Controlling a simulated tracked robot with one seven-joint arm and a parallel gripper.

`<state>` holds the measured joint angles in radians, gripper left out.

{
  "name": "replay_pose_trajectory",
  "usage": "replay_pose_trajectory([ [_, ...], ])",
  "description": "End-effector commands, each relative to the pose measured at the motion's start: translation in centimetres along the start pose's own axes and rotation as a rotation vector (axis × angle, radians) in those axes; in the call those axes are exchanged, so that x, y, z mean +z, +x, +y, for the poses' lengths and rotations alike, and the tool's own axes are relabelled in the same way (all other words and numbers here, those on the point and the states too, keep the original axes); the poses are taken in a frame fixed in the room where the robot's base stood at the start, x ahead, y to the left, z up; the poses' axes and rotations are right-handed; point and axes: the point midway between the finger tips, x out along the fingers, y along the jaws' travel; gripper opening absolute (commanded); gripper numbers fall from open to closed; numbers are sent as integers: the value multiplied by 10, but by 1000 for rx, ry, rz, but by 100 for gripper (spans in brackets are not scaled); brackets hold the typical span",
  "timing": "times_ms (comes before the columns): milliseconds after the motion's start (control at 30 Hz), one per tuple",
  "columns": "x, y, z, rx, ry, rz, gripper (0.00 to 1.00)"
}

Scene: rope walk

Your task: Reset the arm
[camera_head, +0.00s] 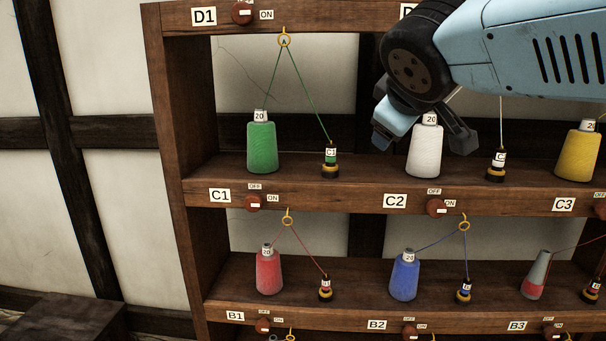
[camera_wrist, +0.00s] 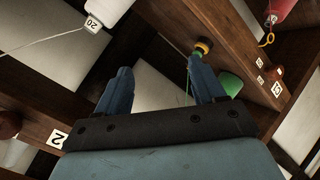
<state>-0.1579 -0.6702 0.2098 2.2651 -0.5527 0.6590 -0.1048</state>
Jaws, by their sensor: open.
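My blue arm reaches in from the upper right of the head view. My gripper (camera_wrist: 158,75) is open, with its two blue fingers apart and nothing seen between them. In the head view it hangs in front of the middle shelf, close to the white thread cone (camera_head: 425,152). It overlaps the cone's upper part in the picture; I cannot tell any contact. In the wrist view the white cone (camera_wrist: 101,12) is at the upper left, and a green cone (camera_wrist: 231,84) shows beside the right finger.
A wooden rack (camera_head: 187,125) holds a green cone (camera_head: 262,148), yellow cone (camera_head: 578,152), red cone (camera_head: 268,273), blue cone (camera_head: 404,276) and small bobbins. Threads run through yellow rings (camera_head: 284,40). Knobs line the shelf edges.

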Motion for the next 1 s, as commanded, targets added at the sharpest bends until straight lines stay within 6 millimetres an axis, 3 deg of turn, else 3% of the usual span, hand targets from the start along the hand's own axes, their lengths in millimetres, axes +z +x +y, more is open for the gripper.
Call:
replay_pose_trajectory([
  [33, 32, 8, -5, -38, 98, -71, 69],
  [200, 122, 21, -38, -185, 444, -285, 69],
  [333, 164, 20, -65, -277, 651, -395, 69],
  [500, 184, 17, -84, -339, 781, -457, 69],
  [733, 186, 16, -86, -347, 795, -464, 68],
  [1000, 185, 17, -86, -346, 793, -462, 43],
])
